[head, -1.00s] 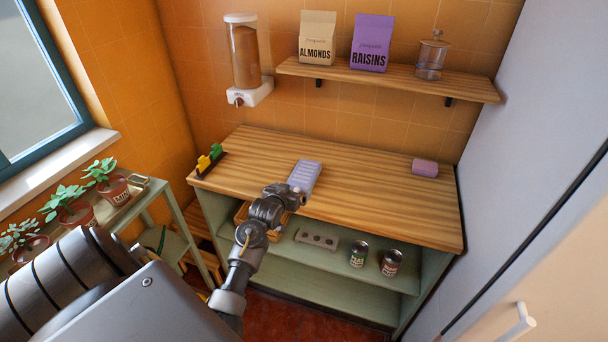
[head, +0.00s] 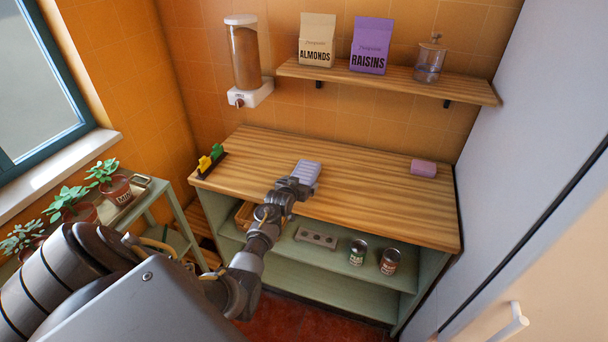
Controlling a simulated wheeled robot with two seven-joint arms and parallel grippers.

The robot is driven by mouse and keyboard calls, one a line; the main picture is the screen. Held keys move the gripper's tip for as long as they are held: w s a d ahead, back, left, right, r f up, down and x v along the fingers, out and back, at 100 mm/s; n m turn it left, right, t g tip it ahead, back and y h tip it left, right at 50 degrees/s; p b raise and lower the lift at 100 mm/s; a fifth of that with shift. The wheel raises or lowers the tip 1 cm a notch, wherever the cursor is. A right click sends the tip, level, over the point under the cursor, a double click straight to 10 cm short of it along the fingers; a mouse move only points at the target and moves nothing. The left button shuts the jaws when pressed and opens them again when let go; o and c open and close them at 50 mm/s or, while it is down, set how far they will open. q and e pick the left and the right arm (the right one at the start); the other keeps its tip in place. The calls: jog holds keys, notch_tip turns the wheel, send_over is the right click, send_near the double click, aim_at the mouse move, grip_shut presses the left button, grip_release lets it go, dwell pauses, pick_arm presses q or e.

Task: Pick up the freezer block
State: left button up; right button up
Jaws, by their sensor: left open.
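The freezer block appears to be the pale lavender, ridged flat block (head: 307,171) lying on the wooden countertop, left of its middle. My left gripper (head: 296,185) is at the near end of this block and covers part of it. The gripper is open, and the block is not clearly held. Whether the fingers touch the block or sit around it cannot be told from this angle. My right gripper is out of view.
The wooden counter (head: 370,210) also holds a small pink-purple block (head: 423,168) at right and a black holder with yellow and green items (head: 209,161) at left. Cans (head: 389,262) stand on the shelf below. Potted plants (head: 114,187) are at left. The counter's middle right is clear.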

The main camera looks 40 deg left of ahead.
pick_arm(q)
jog(key=shift+x, duration=1)
jog(key=shift+r, duration=0.1)
jog(key=c, duration=1.2)
